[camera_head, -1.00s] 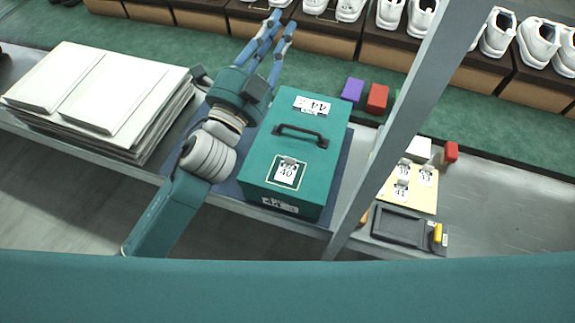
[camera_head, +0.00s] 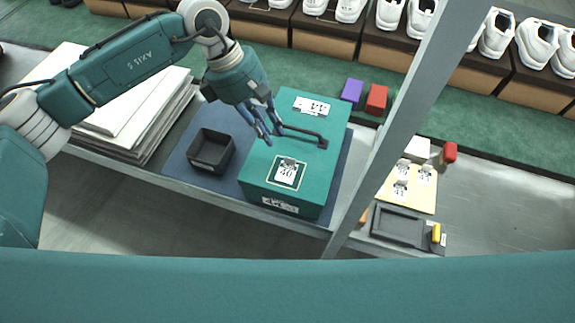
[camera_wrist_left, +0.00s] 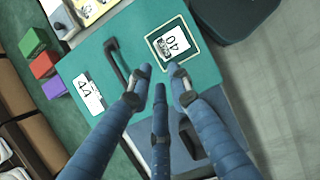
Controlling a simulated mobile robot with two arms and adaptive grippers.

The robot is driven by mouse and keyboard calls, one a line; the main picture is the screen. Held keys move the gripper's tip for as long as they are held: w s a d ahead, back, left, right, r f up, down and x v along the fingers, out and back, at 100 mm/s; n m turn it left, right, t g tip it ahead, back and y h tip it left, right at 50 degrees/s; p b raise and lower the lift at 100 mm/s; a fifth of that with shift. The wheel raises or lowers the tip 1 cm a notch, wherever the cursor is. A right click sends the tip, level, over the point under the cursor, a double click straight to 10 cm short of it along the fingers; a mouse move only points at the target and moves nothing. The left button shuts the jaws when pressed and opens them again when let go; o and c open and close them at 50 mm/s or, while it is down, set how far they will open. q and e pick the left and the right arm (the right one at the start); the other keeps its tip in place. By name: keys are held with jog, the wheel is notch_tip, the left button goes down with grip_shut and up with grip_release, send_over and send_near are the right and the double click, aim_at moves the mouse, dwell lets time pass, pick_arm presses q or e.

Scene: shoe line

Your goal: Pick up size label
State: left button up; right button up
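The size label marked 40 (camera_head: 287,171) is a small white tag with a clip. It lies inside a framed square on top of the green box (camera_head: 258,160), near its front edge. It also shows in the left wrist view (camera_wrist_left: 173,41). My left gripper (camera_head: 268,138) is above the box, by the left end of its dark handle (camera_head: 305,134), behind the label. In the left wrist view my blue fingers (camera_wrist_left: 158,75) are apart, with nothing between them, and their tips are close to the label. My right gripper is not in view.
A black bin (camera_head: 211,151) stands left of the box. Paper stacks (camera_head: 120,110) lie farther left. Right of a grey post (camera_head: 410,125), a yellow card (camera_head: 415,200) holds several labels, with a dark tray (camera_head: 398,228) in front. Purple (camera_head: 352,90) and red (camera_head: 377,98) blocks stand behind.

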aim_at(294, 164)
pick_arm(q)
jog(key=p+x, duration=0.1)
jog(key=x, duration=0.2)
jog(key=shift+s+d+f, duration=0.1)
jog(key=shift+d+f, duration=0.1)
jog(key=shift+d, duration=0.05)
jog(key=shift+s+d+f+p, duration=0.1)
jog(key=shift+d+f+p, duration=0.2)
jog(key=shift+f+p, duration=0.15)
jog(key=p+x, duration=0.2)
jog(key=x, duration=0.1)
jog(key=shift+s+d+f, duration=0.1)
jog(key=shift+d+f, duration=0.05)
jog(key=shift+d, duration=0.2)
jog(key=shift+d+f, duration=0.15)
jog(key=shift+f, duration=0.35)
jog(key=shift+c, duration=0.2)
grip_shut()
